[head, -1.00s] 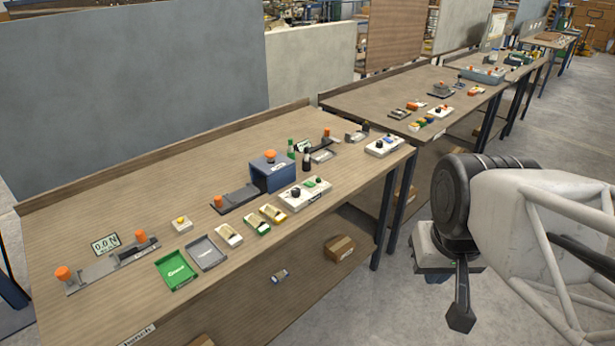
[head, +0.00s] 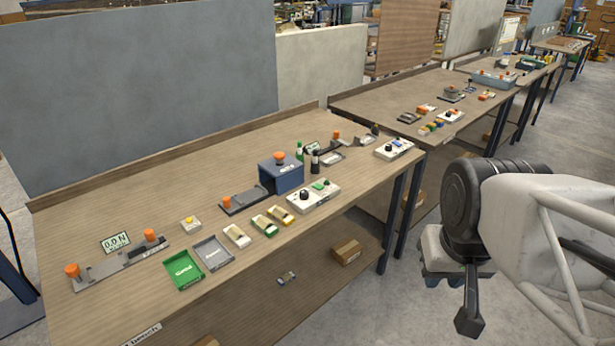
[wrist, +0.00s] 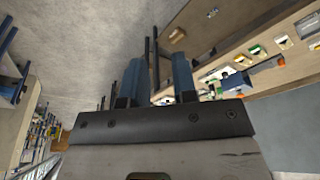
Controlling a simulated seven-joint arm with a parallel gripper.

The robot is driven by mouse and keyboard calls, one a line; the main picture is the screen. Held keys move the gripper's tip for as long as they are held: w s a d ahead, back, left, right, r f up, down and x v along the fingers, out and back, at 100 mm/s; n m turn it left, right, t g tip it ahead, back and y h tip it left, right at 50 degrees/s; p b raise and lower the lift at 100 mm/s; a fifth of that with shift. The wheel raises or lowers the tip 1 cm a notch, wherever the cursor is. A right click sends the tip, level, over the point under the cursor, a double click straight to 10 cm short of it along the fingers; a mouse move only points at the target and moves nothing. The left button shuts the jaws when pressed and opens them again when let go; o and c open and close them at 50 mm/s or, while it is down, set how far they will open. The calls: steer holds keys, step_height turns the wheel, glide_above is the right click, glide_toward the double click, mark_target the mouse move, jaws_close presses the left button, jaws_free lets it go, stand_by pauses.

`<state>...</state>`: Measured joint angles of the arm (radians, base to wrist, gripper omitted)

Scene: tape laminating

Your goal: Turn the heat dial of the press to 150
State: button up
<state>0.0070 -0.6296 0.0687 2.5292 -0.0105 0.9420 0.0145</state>
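The blue press (head: 282,176) with an orange knob on top stands on the near bench. In front of it is a white control box (head: 322,198) with a black dial (head: 306,193) and a green display; its reading is too small to make out. A second white box (head: 395,155) with a black dial (head: 389,147) sits near the bench's right end. I cannot tell which dial is the press's heat dial. My gripper (wrist: 157,75) shows two blue fingers, apart and empty. In the head view my arm hangs over the floor right of the bench, away from both boxes.
The near bench (head: 110,215) also holds a green tray (head: 183,270), a grey tray (head: 212,253), several small tape pieces and a rail with orange knobs (head: 120,262). Another bench (head: 375,105) stands behind to the right. Open floor (head: 420,315) lies in front.

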steer(key=o, duration=0.5)
steer(key=shift+w+a+r, duration=0.15)
steer(key=shift+w+r, duration=0.05)
steer(key=shift+w, duration=0.45)
steer(key=shift+o, duration=0.3)
steer(key=w+a+r+n, duration=0.1)
steer(key=w+a+n, duration=0.2)
steer(key=w, duration=1)
steer(key=shift+r+g, duration=0.3)
steer(key=shift+r, duration=0.1)
steer(key=n+g, duration=0.2)
steer(key=n, duration=0.6)
glide_above(304, 192)
steer(key=f, duration=1.7)
steer(key=shift+s+d+f, duration=0.1)
steer(key=shift+s+d, duration=0.1)
steer(key=shift+d, duration=0.05)
steer(key=shift+w+a+f+n, duration=0.3)
steer(key=shift+a+f, duration=0.05)
steer(key=shift+f, duration=0.05)
steer(key=shift+f, duration=0.15)
steer(key=shift+f, duration=3.75)
